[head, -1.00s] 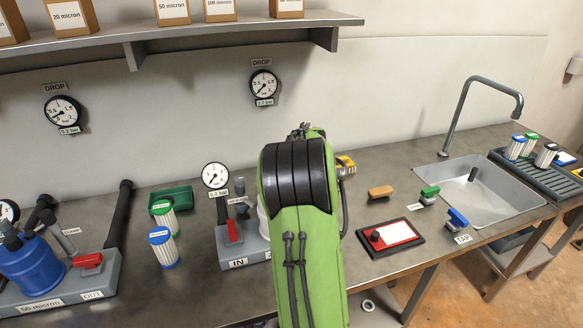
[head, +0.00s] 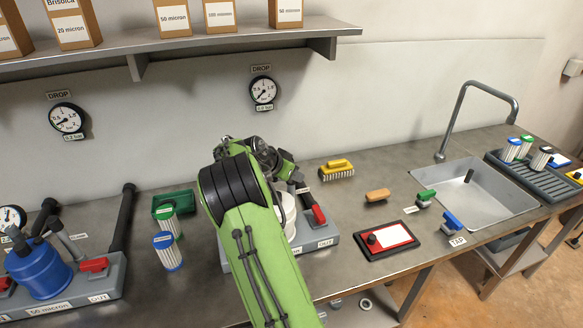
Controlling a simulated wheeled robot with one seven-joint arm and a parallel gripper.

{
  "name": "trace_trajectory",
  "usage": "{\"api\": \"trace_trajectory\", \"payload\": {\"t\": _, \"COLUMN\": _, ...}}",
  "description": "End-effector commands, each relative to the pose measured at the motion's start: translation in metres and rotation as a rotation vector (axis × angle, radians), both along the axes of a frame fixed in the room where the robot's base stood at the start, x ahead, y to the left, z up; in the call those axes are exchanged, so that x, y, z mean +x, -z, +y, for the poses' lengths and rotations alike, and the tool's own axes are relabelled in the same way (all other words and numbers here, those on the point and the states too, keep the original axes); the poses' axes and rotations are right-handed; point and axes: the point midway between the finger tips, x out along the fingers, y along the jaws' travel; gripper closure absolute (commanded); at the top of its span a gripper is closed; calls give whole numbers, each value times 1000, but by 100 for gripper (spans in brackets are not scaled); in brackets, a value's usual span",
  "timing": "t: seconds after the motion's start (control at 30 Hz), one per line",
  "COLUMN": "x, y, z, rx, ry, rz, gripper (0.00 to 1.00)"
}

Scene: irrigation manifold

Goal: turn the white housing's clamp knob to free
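The white housing (head: 289,212) stands on its grey base (head: 326,240) in the middle of the bench. My arm covers its left side and part of its front. A red valve handle (head: 318,214) shows at the base's right end, above the OUT label. I cannot make out the clamp knob. My gripper (head: 268,158) is at the far end of my green arm, close to the top of the housing. Its fingers are too small and too hidden to show whether they are open or touching anything.
A blue housing (head: 38,268) stands at the left, with filter cartridges (head: 167,250) beside a green tray (head: 174,203). A yellow brush (head: 337,170), a wooden block (head: 378,195) and a red-and-white panel (head: 389,237) lie to the right, before the sink (head: 480,195). A shelf (head: 180,50) hangs above.

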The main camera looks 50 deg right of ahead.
Motion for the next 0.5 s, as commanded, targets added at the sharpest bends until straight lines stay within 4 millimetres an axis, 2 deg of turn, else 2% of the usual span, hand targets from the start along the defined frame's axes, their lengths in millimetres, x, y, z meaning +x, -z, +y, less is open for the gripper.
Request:
{"api": "trace_trajectory", "payload": {"t": 0.2, "x": 1, "y": -3, "z": 0, "rx": 1, "ry": 133, "rz": 1, "gripper": 93}}
{"api": "trace_trajectory", "payload": {"t": 0.5, "x": 0, "y": -1, "z": 0, "rx": 1, "ry": 231, "rz": 1, "gripper": 93}}
